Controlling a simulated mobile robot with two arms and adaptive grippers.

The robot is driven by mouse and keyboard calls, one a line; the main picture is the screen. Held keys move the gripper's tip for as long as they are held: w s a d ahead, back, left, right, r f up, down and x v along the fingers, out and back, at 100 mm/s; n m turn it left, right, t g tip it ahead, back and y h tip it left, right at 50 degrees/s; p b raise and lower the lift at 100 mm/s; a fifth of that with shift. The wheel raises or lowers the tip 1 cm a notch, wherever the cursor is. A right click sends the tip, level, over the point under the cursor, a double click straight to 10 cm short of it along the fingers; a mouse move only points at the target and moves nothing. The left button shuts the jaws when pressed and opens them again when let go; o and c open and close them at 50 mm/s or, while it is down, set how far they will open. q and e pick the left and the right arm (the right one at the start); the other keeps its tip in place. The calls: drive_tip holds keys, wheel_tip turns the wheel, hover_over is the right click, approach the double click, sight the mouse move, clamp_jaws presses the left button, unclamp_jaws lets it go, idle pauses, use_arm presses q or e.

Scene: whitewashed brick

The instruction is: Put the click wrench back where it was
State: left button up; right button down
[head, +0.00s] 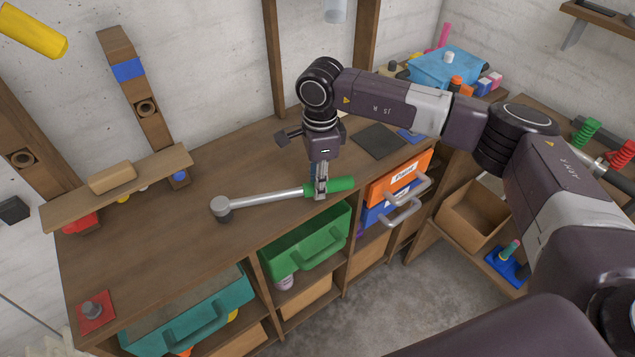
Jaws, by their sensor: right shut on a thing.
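The click wrench (265,198) has a silver shaft, a round grey head at its left end and a green handle at its right end. My right gripper (320,190) points down and is shut on the wrench where the shaft meets the green handle. The wrench lies roughly level, over the front part of the wooden workbench (160,245). I cannot tell whether it touches the bench top or hangs just above it. My left gripper is not in view.
A dark flat mat (377,141) lies on the bench right of my gripper. A red pad with a grey piece (95,312) lies at the front left corner. Green (305,243) and teal (185,315) bins sit under the bench.

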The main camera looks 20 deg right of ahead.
drive_tip(key=shift+f, duration=0.55)
drive_tip(key=c, duration=1.6)
unclamp_jaws()
wheel_tip(320, 180, up, 12)
drive_tip(key=b, duration=0.2)
drive_tip(key=shift+d+b, duration=0.15)
drive_tip(key=shift+b, duration=0.25)
